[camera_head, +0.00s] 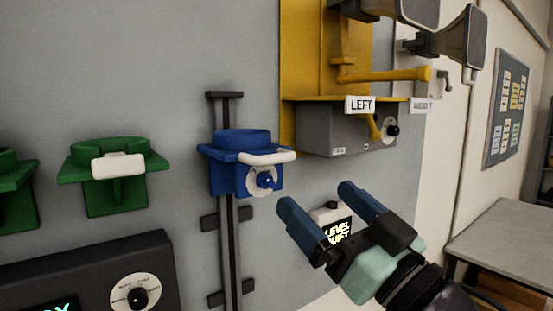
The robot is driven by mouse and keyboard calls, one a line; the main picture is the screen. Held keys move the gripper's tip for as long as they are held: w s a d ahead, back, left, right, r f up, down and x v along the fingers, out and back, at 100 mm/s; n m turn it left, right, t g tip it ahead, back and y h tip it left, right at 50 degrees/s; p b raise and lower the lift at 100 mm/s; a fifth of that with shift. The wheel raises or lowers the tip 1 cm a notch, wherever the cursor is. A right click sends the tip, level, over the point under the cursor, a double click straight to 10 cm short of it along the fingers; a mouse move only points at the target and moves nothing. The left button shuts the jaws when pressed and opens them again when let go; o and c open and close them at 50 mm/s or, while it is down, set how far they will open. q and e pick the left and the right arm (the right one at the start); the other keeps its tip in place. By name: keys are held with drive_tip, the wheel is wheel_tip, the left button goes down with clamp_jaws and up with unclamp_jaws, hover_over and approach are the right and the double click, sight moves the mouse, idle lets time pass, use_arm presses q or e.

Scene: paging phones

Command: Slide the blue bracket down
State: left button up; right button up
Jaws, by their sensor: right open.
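The blue bracket (228,157) sits on a dark vertical rail (232,257) on the grey wall panel, near the rail's upper part. It has a ring-shaped top, a white handle (267,158) across its front and a round white dial with a blue knob (264,180). My right gripper (315,208) is open and empty, to the right of and slightly below the bracket, apart from it. Its two blue fingers point up and left. My left gripper is not in view.
Green brackets (117,190) are on the panel at left, above a dark box with a dial (136,293). A grey box labelled LEFT (330,130) hangs under a yellow frame (305,50) at upper right. A table (500,240) stands at right.

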sight(279, 160)
drive_tip(key=p+x, duration=0.3)
drive_tip(key=x, duration=0.9)
drive_tip(key=shift+f, duration=0.1)
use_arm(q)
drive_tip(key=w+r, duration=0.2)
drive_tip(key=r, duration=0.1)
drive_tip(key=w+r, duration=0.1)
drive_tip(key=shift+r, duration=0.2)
